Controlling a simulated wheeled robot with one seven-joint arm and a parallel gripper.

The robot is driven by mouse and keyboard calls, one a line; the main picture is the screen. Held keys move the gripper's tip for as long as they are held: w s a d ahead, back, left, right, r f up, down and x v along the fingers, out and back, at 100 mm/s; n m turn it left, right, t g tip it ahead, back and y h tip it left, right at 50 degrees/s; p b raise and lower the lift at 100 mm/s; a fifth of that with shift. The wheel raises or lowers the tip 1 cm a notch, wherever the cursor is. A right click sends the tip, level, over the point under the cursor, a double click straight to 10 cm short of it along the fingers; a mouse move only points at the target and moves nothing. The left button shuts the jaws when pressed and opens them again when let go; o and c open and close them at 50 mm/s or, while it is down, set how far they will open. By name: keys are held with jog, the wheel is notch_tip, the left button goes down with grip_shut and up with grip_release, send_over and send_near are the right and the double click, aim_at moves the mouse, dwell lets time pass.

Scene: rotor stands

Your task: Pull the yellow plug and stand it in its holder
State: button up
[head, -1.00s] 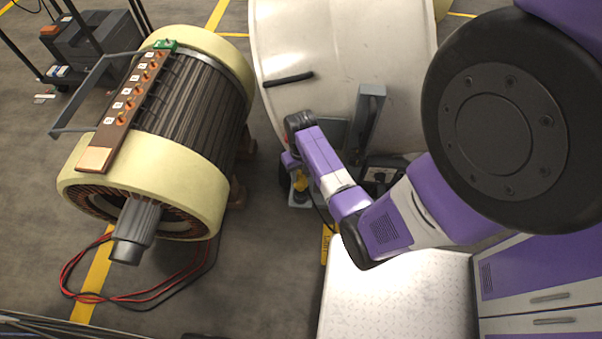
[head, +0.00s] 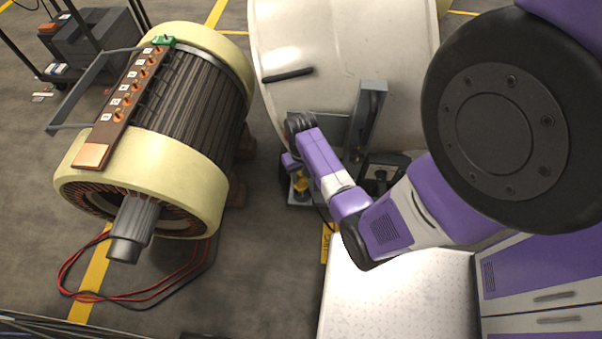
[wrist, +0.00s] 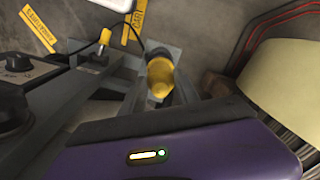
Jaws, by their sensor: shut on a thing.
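The yellow plug (head: 301,184) shows just below my gripper (head: 291,160) in the head view, over the grey stand (head: 356,130). In the wrist view the plug (wrist: 160,76) is upper centre, beyond the purple gripper body, with a dark cable running from it. My gripper is shut on the plug. Its fingertips are largely hidden. I cannot tell whether the plug is seated or clear of its socket. A small yellow-topped piece (wrist: 104,37) stands on grey metal to its left. I cannot make out which part is the holder.
A large stator with cream ends (head: 150,177) lies at left, with red and black cables (head: 85,295) on the floor. A pale drum (head: 340,45) stands behind the stand. A dark box with a knob (wrist: 14,95) is at left in the wrist view. Open floor lies between stator and stand.

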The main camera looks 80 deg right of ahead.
jog(key=shift+f+b, duration=1.25)
jog(key=shift+f, duration=1.05)
dwell(1.0)
dwell(0.4)
jog(key=o, duration=1.3)
jog(key=shift+o, duration=0.2)
notch_tip(320, 180, up, 8)
jog(key=shift+f+p, duration=0.15)
jog(key=shift+p, duration=0.95)
